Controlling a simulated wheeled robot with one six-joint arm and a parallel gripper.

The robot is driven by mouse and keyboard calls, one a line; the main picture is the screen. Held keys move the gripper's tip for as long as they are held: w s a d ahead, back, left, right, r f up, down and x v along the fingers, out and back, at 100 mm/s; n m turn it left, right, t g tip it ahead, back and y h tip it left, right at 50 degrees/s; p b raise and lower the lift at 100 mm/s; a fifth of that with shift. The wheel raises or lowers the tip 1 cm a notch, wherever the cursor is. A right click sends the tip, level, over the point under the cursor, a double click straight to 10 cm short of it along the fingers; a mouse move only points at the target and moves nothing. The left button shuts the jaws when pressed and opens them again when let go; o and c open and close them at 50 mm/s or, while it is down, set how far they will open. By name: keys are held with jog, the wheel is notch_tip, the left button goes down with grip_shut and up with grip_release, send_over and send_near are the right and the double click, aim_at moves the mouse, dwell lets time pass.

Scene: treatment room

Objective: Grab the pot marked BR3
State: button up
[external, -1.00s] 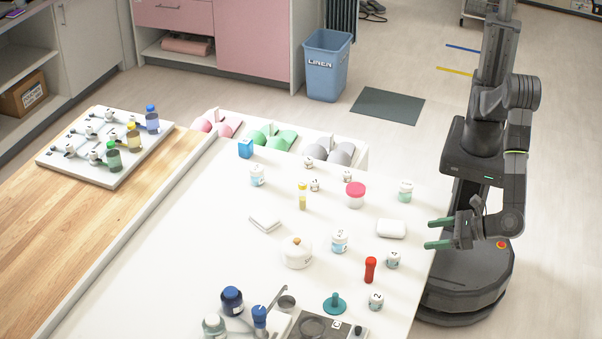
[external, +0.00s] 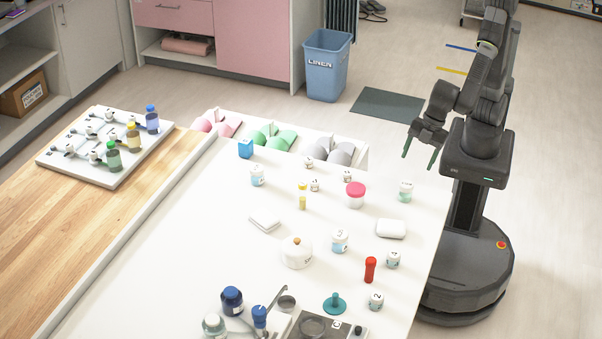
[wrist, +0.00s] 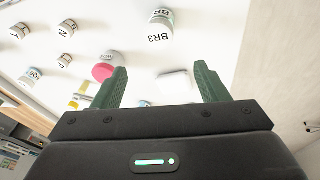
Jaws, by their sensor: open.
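The pot marked BR3 (wrist: 160,24) is a white jar with a pale green band, at the top of the wrist view with its label legible. In the external view it appears to be the green-banded pot (external: 405,191) near the far right table edge, upright; its label is too small to read there. My gripper (external: 419,161) is open and empty, above and just beyond that edge, fingers pointing down, apart from the pot. In the wrist view my gripper (wrist: 162,86) shows two green fingers spread wide, with the pot beyond them.
A pink-lidded jar (external: 355,195) stands left of the pot and a white block (external: 391,228) lies nearer the camera. Several small lettered pots, such as one marked N (wrist: 67,28), stand further left. A red-capped tube (external: 370,269) stands near the right edge.

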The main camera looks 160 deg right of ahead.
aim_at(407, 183)
jog(key=f+m, duration=0.1)
jog(key=f, duration=0.1)
jog(key=f+m+t, duration=0.1)
jog(key=f, duration=0.1)
jog(key=s+d+f+m, duration=0.1)
jog(key=f, duration=0.1)
jog(key=shift+s+m+y+b, duration=0.1)
jog(key=shift+m+y+b, duration=0.2)
jog(key=shift+w+x, duration=0.15)
jog(key=shift+x, duration=1.5)
jog(key=shift+w+x, duration=0.15)
jog(key=shift+x, duration=1.5)
jog(key=shift+d+r, duration=0.1)
jog(key=shift+d, duration=0.1)
jog(key=c, duration=1.1)
